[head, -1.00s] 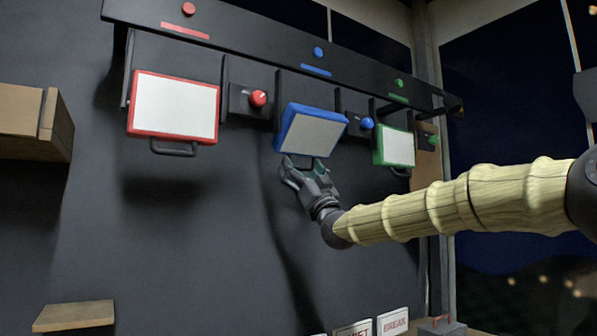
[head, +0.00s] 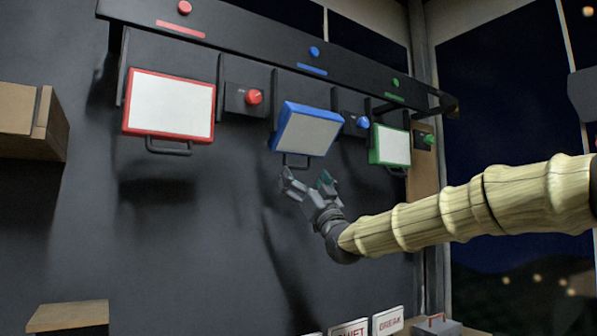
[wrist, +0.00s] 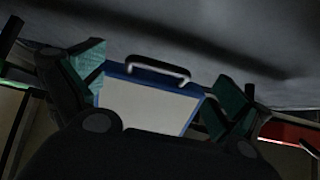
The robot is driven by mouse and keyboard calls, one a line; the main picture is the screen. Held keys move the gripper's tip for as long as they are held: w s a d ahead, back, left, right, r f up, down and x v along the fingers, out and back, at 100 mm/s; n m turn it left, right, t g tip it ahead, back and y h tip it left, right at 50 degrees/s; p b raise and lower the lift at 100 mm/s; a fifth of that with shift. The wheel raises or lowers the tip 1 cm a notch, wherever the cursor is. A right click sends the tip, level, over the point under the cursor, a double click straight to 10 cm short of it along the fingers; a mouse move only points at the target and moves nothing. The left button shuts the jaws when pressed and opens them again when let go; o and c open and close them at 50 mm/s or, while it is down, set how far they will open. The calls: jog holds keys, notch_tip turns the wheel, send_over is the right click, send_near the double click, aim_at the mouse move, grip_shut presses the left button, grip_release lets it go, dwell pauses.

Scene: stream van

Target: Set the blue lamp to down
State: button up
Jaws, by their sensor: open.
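The blue lamp (head: 308,133) is a white panel in a blue frame, hung below the dark rail. It sits at a different tilt from the red lamp, with its thick top and left sides showing. Its dark handle (head: 297,161) hangs at its lower edge. My gripper (head: 305,180) is open and empty just below the handle, with a small gap visible. In the wrist view the blue lamp's panel (wrist: 148,105) and handle (wrist: 158,66) appear between my spread fingers (wrist: 160,78).
The red lamp (head: 170,105) hangs to the left and the green lamp (head: 391,146) to the right. A red knob (head: 254,97), a blue knob (head: 362,122) and a green knob (head: 429,139) sit beside the lamps. A wooden shelf (head: 30,120) juts out at left. The wall below is clear.

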jog(key=v, duration=0.8)
dwell(0.4)
